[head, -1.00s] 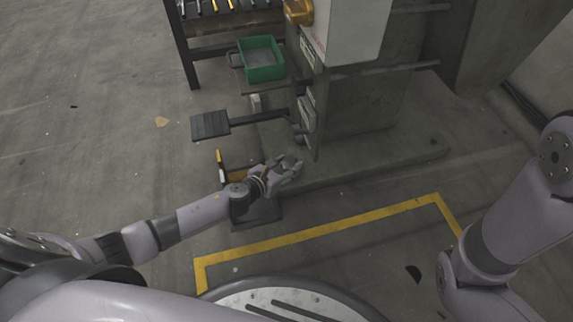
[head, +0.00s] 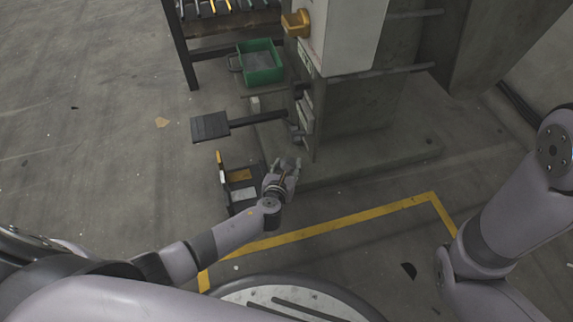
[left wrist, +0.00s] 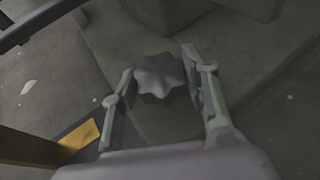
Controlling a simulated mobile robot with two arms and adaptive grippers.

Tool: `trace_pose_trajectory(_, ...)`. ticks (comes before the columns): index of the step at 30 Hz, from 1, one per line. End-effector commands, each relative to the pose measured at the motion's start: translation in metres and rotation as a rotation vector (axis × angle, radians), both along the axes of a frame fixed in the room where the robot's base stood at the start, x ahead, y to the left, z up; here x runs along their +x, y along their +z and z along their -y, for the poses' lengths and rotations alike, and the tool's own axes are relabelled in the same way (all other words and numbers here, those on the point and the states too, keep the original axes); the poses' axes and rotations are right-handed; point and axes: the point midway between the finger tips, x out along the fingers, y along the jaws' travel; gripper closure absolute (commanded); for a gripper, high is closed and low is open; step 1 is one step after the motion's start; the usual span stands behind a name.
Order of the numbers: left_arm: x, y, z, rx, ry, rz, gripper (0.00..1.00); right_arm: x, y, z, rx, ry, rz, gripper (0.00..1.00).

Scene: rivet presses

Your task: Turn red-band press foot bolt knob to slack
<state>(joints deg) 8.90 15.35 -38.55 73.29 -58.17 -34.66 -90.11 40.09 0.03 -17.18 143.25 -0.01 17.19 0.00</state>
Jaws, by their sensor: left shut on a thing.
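The press (head: 350,115) stands at upper centre of the head view, a grey column on a low base. I cannot make out a red band on it. A grey star-shaped knob (left wrist: 160,76) shows in the left wrist view, close to the press base. My left gripper (head: 287,163) reaches in beside the base, below the pedal arm. In the left wrist view its two fingers (left wrist: 158,68) stand on either side of the knob, shut on it. In the head view the gripper hides the knob. My right gripper is out of view; only its arm shows.
A black foot pedal (head: 210,126) sticks out left of the press. A green bin (head: 260,64) and a roller rack (head: 230,25) stand behind it.

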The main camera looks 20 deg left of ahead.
Motion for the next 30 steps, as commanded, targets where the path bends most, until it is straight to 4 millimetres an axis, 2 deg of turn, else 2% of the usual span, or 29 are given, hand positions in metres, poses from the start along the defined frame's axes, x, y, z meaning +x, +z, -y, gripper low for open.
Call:
trace_pose_trajectory(4,0.000,0.000,0.000,-0.001,-0.002,0.000,0.86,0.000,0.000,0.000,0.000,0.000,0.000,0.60)
trace_pose_trajectory(5,0.000,0.000,0.000,-0.001,-0.002,0.000,0.56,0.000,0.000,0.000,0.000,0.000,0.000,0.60)
trace_pose_trajectory(13,0.000,0.000,0.000,0.000,-0.003,0.000,0.38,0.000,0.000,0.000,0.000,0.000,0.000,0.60)
trace_pose_trajectory(23,-0.002,0.000,0.000,0.000,-0.003,0.000,0.38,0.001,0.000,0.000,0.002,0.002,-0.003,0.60)
trace_pose_trajectory(30,-0.026,0.010,0.002,-0.001,-0.005,-0.001,0.38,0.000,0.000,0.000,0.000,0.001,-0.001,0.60)
